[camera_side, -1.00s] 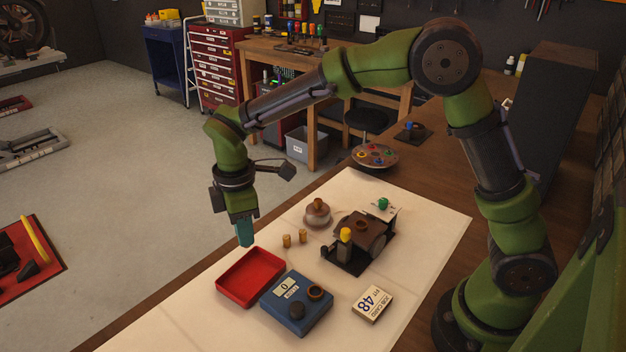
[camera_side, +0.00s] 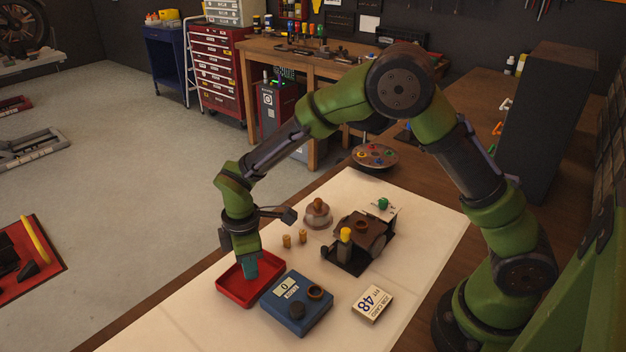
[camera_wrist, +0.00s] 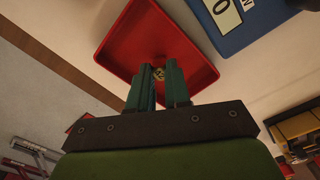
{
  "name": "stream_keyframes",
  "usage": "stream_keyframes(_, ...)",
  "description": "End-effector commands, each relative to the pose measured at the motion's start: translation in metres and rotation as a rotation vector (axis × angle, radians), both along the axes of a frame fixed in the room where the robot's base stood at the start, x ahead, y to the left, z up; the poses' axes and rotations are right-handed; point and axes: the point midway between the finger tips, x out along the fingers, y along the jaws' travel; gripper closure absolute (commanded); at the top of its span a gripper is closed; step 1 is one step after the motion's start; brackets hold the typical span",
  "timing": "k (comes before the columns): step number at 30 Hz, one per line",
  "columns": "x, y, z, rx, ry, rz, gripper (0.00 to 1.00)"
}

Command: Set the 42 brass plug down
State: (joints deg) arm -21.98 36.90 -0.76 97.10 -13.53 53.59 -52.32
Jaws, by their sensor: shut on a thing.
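My gripper (camera_side: 251,268) is low over the red tray (camera_side: 230,293), with its teal fingers pointing down inside the tray's outline. In the wrist view my gripper (camera_wrist: 158,72) is shut on a small brass plug (camera_wrist: 158,73), whose end shows between the fingertips. The red tray (camera_wrist: 130,50) fills the view behind it. I cannot tell whether the plug touches the tray floor. No number is readable on the plug. Two other brass plugs (camera_side: 287,241) (camera_side: 302,237) stand side by side on the pale mat behind the tray.
A blue box with a 0 display (camera_side: 297,304) stands right beside the tray. The mat's front is clear.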

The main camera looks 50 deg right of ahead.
Motion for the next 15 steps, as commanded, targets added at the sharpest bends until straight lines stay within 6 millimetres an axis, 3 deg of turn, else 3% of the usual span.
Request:
stream_keyframes(5,-0.0002,-0.0003,-0.0036,0.000,0.001,0.000,1.00)
stream_keyframes(6,-0.0001,-0.0002,-0.0031,0.000,0.001,0.000,0.76)
stream_keyframes(10,-0.0001,-0.0002,-0.0029,-0.001,0.001,0.000,0.57)
stream_keyframes(15,0.0000,-0.0002,-0.0027,0.000,0.000,0.000,0.57)
